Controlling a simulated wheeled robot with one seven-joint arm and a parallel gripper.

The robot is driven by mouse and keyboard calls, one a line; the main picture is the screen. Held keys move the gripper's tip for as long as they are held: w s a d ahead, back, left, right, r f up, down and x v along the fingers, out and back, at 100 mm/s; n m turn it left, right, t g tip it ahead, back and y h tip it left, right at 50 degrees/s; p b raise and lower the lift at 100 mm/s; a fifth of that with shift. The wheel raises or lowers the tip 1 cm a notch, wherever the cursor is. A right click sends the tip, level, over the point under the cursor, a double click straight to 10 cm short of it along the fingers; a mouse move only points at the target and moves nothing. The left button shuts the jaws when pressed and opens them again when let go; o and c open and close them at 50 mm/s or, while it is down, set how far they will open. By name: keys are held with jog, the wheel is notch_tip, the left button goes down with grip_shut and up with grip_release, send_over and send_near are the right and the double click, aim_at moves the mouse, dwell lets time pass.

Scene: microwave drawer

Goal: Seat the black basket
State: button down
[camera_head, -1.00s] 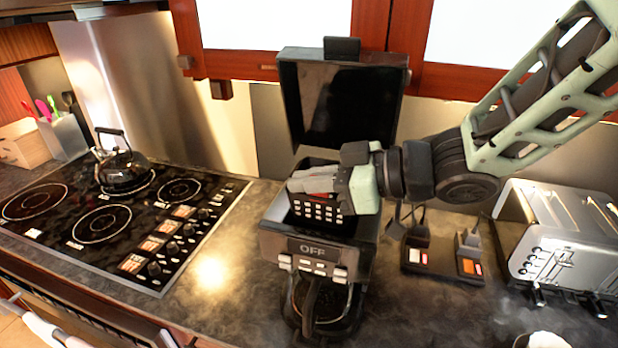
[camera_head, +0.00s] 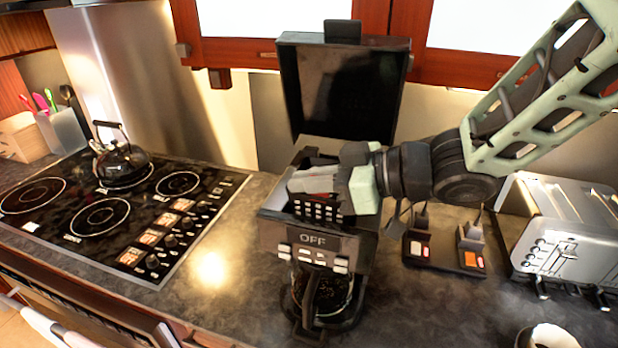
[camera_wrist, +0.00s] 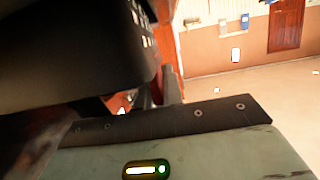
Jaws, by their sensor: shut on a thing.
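The black basket (camera_head: 318,211), with rows of pale square holes, sits partly down in the open top of the black coffee maker (camera_head: 270,205). Its lower part is hidden by the machine's front. My gripper (camera_head: 312,183) is shut on the basket, reaching in from the right. In the wrist view the basket (camera_wrist: 146,38) is a dark blurred shape at upper left, close to the gripper. The lid (camera_head: 345,88) stands upright at the back. The machine's front reads OFF. A glass carafe (camera_head: 325,292) stands below. Whether the basket touches the bottom of its bay cannot be told.
A stove (camera_head: 115,215) with a black kettle (camera_head: 122,162) is at left. A silver toaster (camera_head: 570,240) and a small dark tray (camera_head: 445,255) stand at right. The raised lid is close behind my gripper. The counter between stove and coffee maker is clear.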

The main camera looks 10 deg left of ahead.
aim_at(319, 200)
jog(key=shift+f+b, duration=1.5)
jog(key=shift+f, duration=0.55)
jog(key=c, duration=1.5)
grip_release()
jog(key=shift+r, duration=0.1)
jog(key=shift+o, duration=0.2)
jog(key=shift+d, duration=0.1)
jog(key=b+v, duration=0.3)
jog(key=v, duration=1.4)
jog(key=shift+d, duration=0.1)
